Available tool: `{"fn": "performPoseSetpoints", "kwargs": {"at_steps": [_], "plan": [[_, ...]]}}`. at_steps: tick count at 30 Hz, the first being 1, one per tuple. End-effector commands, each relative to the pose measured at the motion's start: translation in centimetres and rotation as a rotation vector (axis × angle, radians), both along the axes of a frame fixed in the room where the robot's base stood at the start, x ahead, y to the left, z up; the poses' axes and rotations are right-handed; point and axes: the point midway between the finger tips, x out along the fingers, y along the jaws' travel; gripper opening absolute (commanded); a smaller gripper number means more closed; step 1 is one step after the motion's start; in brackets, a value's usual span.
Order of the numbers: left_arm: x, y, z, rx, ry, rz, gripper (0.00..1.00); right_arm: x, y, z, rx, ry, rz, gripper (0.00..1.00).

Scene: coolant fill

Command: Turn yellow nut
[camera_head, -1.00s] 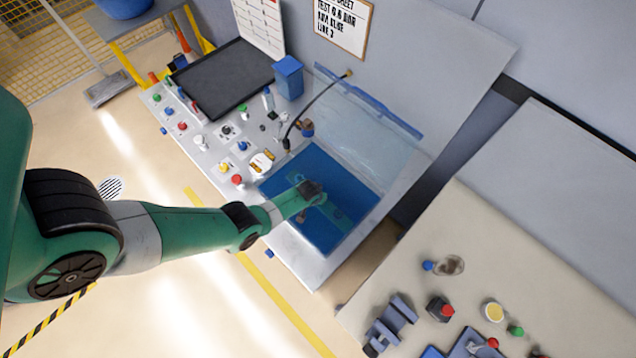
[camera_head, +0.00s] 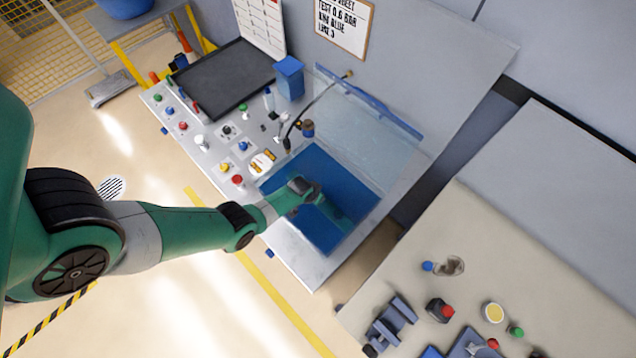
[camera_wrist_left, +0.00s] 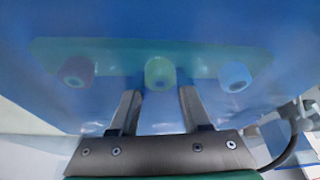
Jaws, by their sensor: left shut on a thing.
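The yellow nut (camera_wrist_left: 160,73) shows pale yellow-green in the left wrist view, at the middle of a greenish bar under a blue tint. My left gripper (camera_wrist_left: 158,98) has a finger on each side below the nut and is shut on it; the exact contact is hard to see. In the head view my left gripper (camera_head: 308,190) is low over the blue basin (camera_head: 318,165), and my wrist hides the nut there. My right gripper is not in view.
On the bar, a reddish-grey nut (camera_wrist_left: 76,71) sits left and a blue nut (camera_wrist_left: 234,76) right of the yellow one. A clear panel (camera_head: 375,115) stands behind the basin. A dark hose (camera_head: 300,120) arches beside it. Coloured knobs (camera_head: 237,180) line the panel at left.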

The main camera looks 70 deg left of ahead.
Motion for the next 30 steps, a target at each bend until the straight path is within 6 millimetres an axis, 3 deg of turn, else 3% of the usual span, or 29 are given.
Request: {"fn": "performPoseSetpoints", "kwargs": {"at_steps": [15,30], "plan": [[-0.1,0.3,-0.1,0.0,-0.003,-0.377,0.0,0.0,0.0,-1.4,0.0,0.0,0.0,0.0],[-0.1,0.3,0.0,0.001,0.001,-0.489,0.0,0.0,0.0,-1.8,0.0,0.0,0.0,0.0]]}}
